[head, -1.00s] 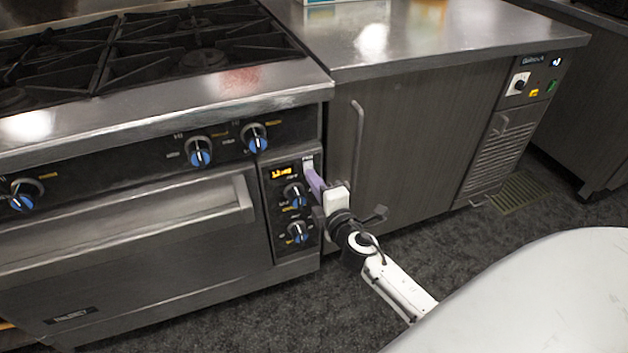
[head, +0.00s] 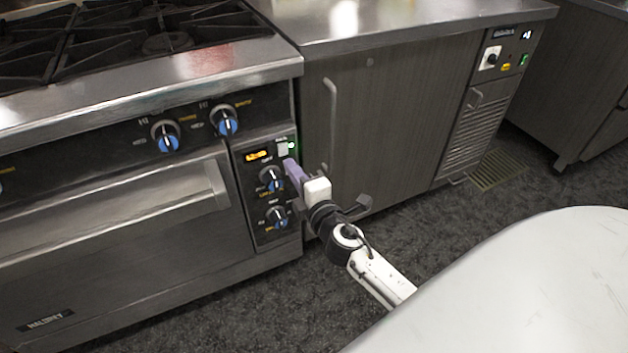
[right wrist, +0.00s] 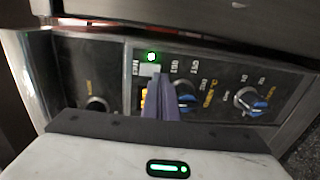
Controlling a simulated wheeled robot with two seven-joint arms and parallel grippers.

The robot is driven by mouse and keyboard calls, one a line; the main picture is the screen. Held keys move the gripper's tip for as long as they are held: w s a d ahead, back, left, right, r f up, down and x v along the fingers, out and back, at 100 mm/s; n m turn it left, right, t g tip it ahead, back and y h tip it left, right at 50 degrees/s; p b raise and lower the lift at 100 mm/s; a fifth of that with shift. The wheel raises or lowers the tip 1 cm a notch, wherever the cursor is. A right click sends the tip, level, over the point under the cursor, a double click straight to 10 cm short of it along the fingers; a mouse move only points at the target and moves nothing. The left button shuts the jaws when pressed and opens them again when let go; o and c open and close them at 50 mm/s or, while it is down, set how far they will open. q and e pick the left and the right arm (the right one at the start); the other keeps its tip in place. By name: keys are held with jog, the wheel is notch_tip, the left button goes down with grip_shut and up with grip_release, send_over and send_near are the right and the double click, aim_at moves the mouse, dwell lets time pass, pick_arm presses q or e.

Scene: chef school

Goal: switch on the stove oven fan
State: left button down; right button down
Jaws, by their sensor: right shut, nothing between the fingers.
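The stove (head: 110,240) stands at the left in the head view. Its side control panel (head: 250,187) has a lit amber display, two blue-marked knobs and, at the top, a pale fan switch (head: 282,149) with a green light beside it. The green light (right wrist: 152,57) also glows in the right wrist view, above the pale switch (right wrist: 150,71). My right gripper (head: 289,168) has purple fingers, shut and empty, with the tips at or just below the switch. I cannot tell whether they touch it. In the wrist view the fingers (right wrist: 160,88) cover part of the display. My left gripper is not in view.
A steel-topped cabinet with a vertical handle (head: 331,125) stands right of the stove. The oven door handle (head: 215,185) sticks out left of the panel. Dark floor (head: 420,215) is open in front of the cabinet.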

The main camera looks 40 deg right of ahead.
pick_arm(q)
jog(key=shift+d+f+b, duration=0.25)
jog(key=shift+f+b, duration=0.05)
jog(key=shift+b, duration=0.85)
pick_arm(e)
jog(key=f+v, duration=0.2)
jog(key=v, duration=0.9)
jog(key=shift+s, duration=0.15)
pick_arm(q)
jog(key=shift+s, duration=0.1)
pick_arm(e)
jog(key=shift+f, duration=0.15)
